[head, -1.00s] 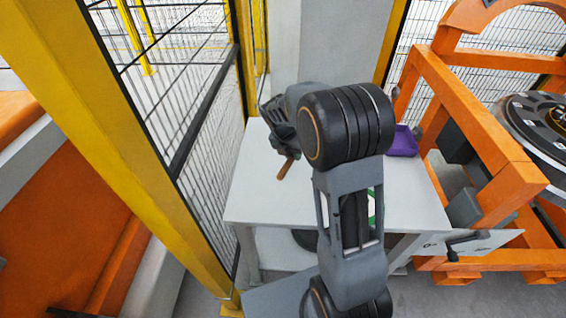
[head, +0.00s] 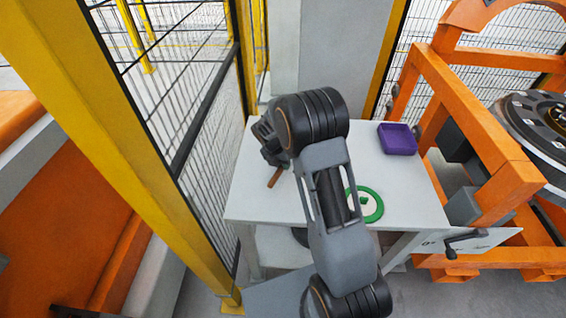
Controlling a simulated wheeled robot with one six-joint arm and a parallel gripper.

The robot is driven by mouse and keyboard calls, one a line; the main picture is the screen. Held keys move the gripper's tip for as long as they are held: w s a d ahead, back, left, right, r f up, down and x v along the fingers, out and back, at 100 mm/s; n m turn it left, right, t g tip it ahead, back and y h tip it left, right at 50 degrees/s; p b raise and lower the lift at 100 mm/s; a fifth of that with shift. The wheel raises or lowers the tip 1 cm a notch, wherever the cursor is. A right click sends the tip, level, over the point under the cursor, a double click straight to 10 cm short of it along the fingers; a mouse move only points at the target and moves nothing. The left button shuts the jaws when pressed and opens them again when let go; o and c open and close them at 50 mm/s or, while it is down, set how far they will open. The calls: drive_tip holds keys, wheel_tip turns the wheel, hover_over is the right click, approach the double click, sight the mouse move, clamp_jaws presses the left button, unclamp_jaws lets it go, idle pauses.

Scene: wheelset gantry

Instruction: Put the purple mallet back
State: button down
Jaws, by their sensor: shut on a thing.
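My gripper (head: 268,138) is over the far left part of the white table, partly hidden behind my own arm. It is shut on the mallet, of which only a brown handle (head: 275,177) shows, sticking out below the gripper. The mallet's head is hidden, so I cannot see its purple colour. I cannot tell whether the handle touches the table. A purple square tray (head: 397,139) lies at the table's far right edge. A green ring with a white middle (head: 370,205) lies on the right half, partly behind my arm.
The white table (head: 250,200) has bare room at its front left and far middle. A yellow-framed mesh fence (head: 205,110) runs close along its left side. A grey pillar (head: 340,60) stands behind. An orange frame (head: 470,120) with a crank stands right.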

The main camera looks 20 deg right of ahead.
drive_tip(key=shift+f, duration=0.35)
drive_tip(key=c, duration=1)
unclamp_jaws()
drive_tip(key=shift+r, duration=0.1)
